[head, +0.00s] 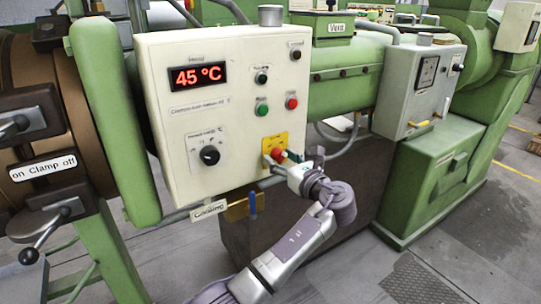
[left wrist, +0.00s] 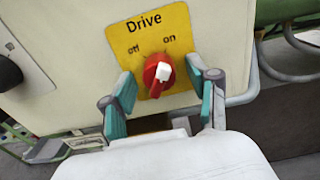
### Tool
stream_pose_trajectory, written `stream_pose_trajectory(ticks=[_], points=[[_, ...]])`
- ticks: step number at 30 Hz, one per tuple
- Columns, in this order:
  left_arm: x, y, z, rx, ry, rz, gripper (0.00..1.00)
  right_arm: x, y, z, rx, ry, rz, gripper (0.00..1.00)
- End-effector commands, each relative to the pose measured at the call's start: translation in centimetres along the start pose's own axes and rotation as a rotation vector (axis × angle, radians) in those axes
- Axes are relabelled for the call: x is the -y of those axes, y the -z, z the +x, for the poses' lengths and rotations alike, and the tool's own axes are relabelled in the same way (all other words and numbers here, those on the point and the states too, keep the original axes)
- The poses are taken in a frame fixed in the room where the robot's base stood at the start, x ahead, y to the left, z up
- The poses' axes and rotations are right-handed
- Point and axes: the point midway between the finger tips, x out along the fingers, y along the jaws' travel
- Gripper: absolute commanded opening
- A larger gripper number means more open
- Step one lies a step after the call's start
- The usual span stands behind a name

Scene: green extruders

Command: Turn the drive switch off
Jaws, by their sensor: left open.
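The drive switch (left wrist: 158,76) is a red rotary knob with a white mark. It sits on a yellow plate (left wrist: 150,32) labelled "Drive", with "off" at upper left and "on" at upper right. The white mark lies at the knob's upper right, on the "on" side. In the head view the switch (head: 278,154) is low on the cream control box (head: 228,140). My left gripper (left wrist: 164,88) is open, its teal-padded fingers on either side of the knob, with visible gaps to both. It also shows in the head view (head: 287,163). My right gripper is not in view.
The box has a red "45 °C" display (head: 198,76), a black dial (head: 209,155) and several buttons above the switch. Pipes and a grey box (head: 415,90) are to the right. A brown barrel with clamp levers (head: 45,165) is at left. Grey floor lies in front.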

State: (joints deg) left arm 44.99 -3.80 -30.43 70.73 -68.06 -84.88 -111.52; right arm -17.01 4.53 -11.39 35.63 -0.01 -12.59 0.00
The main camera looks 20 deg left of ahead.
Motion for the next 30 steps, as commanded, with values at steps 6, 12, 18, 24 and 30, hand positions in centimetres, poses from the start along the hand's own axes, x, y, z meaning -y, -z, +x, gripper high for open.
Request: stream_pose_trajectory(ticks=[6,12,18,24,30], points=[[0.1,-0.05,-0.34,0.0,0.001,-0.001,0.6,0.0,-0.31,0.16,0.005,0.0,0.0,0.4],[0.09,-0.05,-0.31,0.0,0.001,0.0,0.56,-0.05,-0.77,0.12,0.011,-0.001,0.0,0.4],[0.08,-0.03,-0.29,0.0,0.001,0.0,0.23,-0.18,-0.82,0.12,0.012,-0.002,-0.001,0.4],[0.07,-0.01,-0.28,0.0,0.001,-0.001,0.0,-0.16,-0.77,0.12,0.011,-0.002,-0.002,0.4],[0.08,0.0,-0.28,0.0,0.001,-0.024,0.0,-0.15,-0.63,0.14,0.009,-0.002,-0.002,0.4]])
